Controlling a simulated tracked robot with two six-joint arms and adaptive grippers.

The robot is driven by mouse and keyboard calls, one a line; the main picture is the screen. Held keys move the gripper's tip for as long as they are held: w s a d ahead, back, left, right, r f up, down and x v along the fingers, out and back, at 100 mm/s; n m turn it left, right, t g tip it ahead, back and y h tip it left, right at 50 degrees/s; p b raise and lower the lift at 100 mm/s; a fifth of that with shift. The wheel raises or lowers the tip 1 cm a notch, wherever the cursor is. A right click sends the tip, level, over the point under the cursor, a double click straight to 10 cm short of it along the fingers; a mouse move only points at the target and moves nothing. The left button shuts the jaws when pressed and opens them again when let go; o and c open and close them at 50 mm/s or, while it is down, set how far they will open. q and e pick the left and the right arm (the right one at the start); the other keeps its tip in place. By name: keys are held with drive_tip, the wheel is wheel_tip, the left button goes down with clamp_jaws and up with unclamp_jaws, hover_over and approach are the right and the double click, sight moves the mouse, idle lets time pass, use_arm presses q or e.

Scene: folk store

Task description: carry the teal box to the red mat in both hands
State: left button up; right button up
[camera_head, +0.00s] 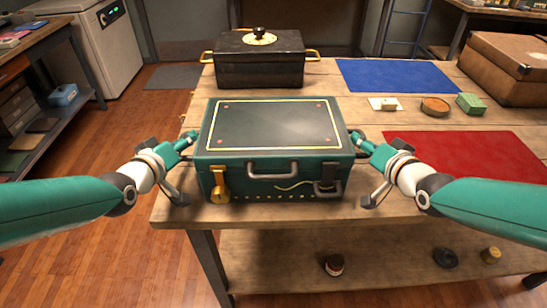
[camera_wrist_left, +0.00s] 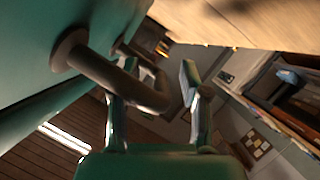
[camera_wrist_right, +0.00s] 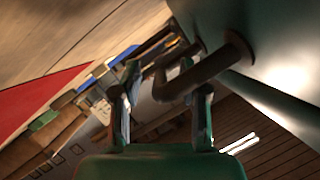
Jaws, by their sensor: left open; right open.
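The teal box (camera_head: 272,125) stands closed on the wooden table near its front edge, with a dark lid panel, a front handle and a brass clasp. The red mat (camera_head: 462,150) lies flat to its right, partly behind my right arm. My left gripper (camera_head: 184,160) is open at the box's left side. In the left wrist view the side handle (camera_wrist_left: 110,72) reaches between its spread fingers. My right gripper (camera_head: 368,165) is open at the right side. In the right wrist view that side's handle (camera_wrist_right: 205,70) reaches between its fingers. I cannot tell whether the fingers touch the handles.
A black box (camera_head: 260,62) with brass handles stands behind the teal box. A blue mat (camera_head: 397,76) lies at the back. A small green box (camera_head: 470,103), a round dish (camera_head: 435,106) and a brown case (camera_head: 507,68) are beyond the red mat. A lower shelf (camera_head: 380,260) holds small items.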

use_arm(q)
clamp_jaws()
use_arm(e)
clamp_jaws()
use_arm(q)
drive_tip(key=shift+a+r, duration=0.1)
drive_tip(key=shift+r, duration=0.15)
use_arm(e)
drive_tip(key=shift+w+r, duration=0.1)
drive_tip(key=shift+r, duration=0.2)
